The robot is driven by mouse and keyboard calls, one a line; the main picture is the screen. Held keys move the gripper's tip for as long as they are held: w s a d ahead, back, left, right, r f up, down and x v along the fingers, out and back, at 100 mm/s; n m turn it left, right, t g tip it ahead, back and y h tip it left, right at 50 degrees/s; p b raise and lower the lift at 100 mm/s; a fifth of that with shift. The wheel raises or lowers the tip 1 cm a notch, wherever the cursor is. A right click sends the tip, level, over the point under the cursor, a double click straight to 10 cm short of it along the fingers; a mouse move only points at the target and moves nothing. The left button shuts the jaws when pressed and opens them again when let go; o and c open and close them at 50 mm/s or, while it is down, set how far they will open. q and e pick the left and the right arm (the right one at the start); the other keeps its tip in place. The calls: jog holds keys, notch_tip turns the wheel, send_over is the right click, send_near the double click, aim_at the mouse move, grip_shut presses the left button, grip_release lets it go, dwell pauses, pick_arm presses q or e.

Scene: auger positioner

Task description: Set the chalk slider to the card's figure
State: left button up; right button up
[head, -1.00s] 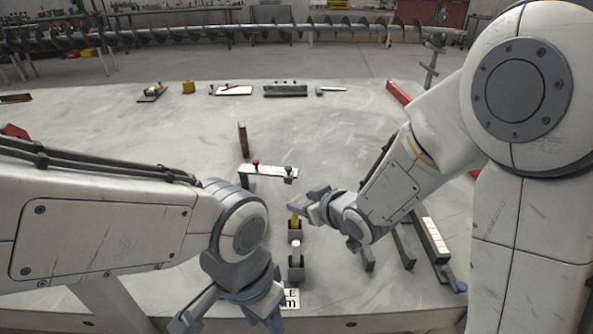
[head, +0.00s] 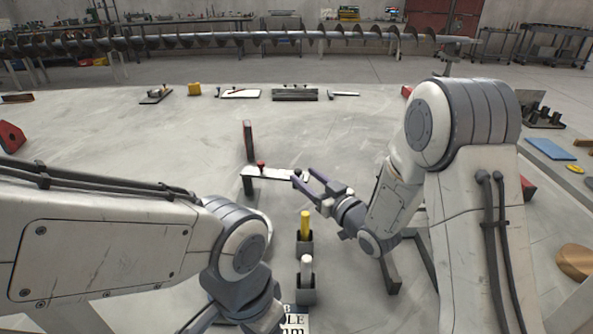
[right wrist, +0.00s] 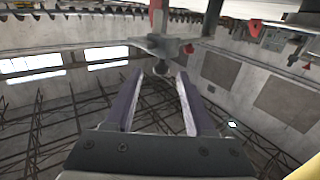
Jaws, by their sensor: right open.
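A pale bar (head: 268,174) on a dark support stands mid-table, with a red knob (head: 261,165) on it and a dark knob (head: 297,175) at its right end. I cannot tell which part is the chalk slider. My right gripper (head: 304,178) is open, its fingertips close to the dark knob; contact is unclear. My left gripper (head: 232,318) is partly cut off at the bottom.
A yellow stick (head: 305,222) and a white stick (head: 307,264) stand in dark holders in front of the bar. An upright red-faced block (head: 248,140) stands behind it. Tools lie along the far table edge. The table's middle back is clear.

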aim_at(300, 173)
jog(key=shift+x, duration=2)
grip_shut()
